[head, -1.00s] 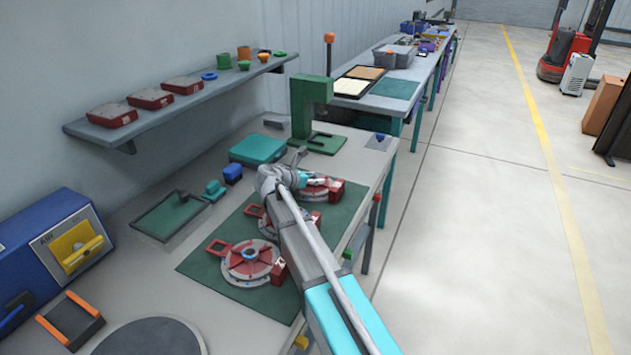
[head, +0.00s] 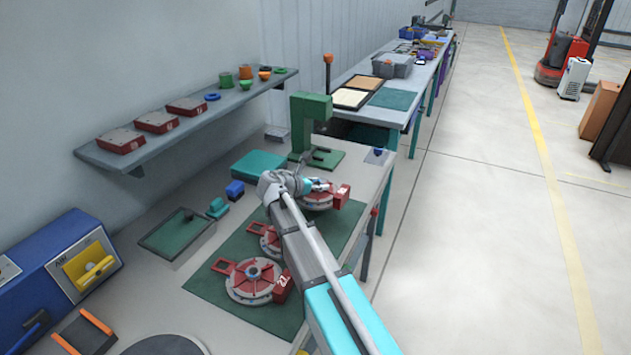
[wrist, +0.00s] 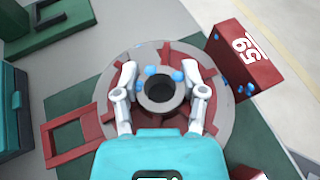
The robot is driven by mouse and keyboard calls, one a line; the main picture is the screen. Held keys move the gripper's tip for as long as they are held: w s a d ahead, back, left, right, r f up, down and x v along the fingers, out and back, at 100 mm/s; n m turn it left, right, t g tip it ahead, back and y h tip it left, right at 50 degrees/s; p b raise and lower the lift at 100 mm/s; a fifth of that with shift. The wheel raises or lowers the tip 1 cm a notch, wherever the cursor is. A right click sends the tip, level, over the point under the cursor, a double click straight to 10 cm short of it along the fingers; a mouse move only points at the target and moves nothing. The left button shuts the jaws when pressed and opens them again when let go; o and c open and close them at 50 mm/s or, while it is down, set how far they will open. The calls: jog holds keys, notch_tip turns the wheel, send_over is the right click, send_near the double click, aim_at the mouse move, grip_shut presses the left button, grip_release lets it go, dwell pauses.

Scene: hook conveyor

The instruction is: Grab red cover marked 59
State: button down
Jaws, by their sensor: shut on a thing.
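The red cover marked 59 (wrist: 100,125) is a grey round disc with red spokes, a red loop handle at left and a red block with white 59 (wrist: 243,59) at right. Its hollow grey hub (wrist: 160,106) stands in the middle. My gripper (wrist: 159,71) is shut on this hub, one finger on each side. In the head view, my gripper (head: 312,186) is at the farthest of the covers, whose red block (head: 341,197) shows beside it. My arm hides part of that cover. I cannot tell whether it is clear of the mat.
Two similar covers lie nearer on the green mat (head: 225,290); the nearest (head: 253,280) carries a block reading 21. A green press (head: 305,125) stands behind my gripper. A teal box (head: 258,165) is to its left. A wall shelf (head: 135,157) holds red-sided blocks.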

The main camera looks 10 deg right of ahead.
jog(key=s+d+r+p, duration=0.2)
jog(key=s+r+p, duration=0.3)
jog(key=s, duration=0.5)
jog(key=shift+s+d+r, duration=0.15)
jog(key=shift+d+r, duration=0.15)
jog(key=shift+r, duration=0.2)
